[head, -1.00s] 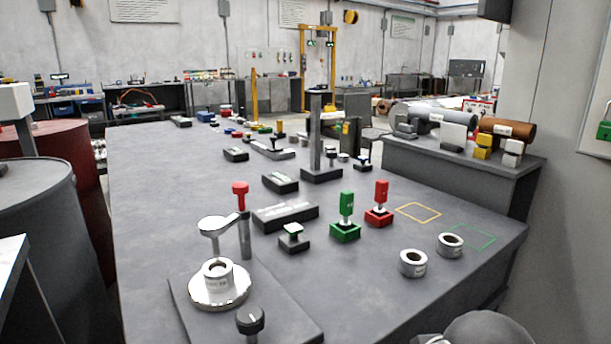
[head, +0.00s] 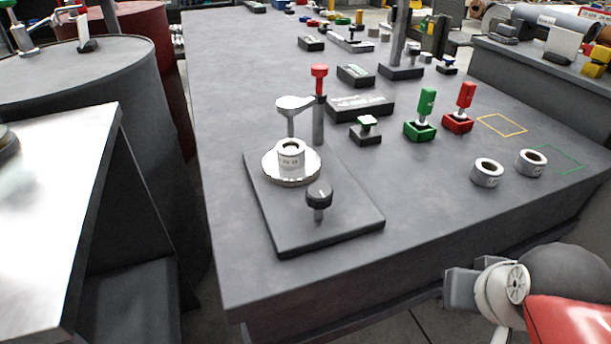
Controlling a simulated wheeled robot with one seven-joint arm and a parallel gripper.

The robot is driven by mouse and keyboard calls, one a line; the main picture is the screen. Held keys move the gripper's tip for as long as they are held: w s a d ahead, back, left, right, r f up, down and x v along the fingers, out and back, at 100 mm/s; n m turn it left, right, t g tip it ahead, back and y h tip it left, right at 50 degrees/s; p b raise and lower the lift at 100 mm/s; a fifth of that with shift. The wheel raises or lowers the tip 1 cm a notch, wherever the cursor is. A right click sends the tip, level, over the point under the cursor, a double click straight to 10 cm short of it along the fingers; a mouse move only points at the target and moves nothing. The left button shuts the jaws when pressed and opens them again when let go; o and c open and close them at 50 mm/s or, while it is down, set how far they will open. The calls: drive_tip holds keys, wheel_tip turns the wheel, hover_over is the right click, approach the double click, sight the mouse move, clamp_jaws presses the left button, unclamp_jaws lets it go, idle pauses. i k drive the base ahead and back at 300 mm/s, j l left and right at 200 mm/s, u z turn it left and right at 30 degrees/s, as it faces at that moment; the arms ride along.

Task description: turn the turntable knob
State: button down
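The turntable knob (head: 319,194) is a black round knob with a light pointer line, on a short metal stem at the front right of a dark base plate (head: 340,227). Behind it on the same plate is the silver turntable disc (head: 290,178), with a light metal ring (head: 291,153) on it. A post with a red top (head: 319,75) and a light metal arm stand behind the disc. Nothing touches the knob. Part of my arm shows at the lower right, well apart from the knob; my gripper is not seen.
The dark bench (head: 250,285) has clear room around the plate. A barrel (head: 80,75) and a light-topped table (head: 60,180) stand left.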

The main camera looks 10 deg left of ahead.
sight(319, 196)
drive_tip(key=l+u, duration=0.1)
drive_tip(key=u, duration=1.3)
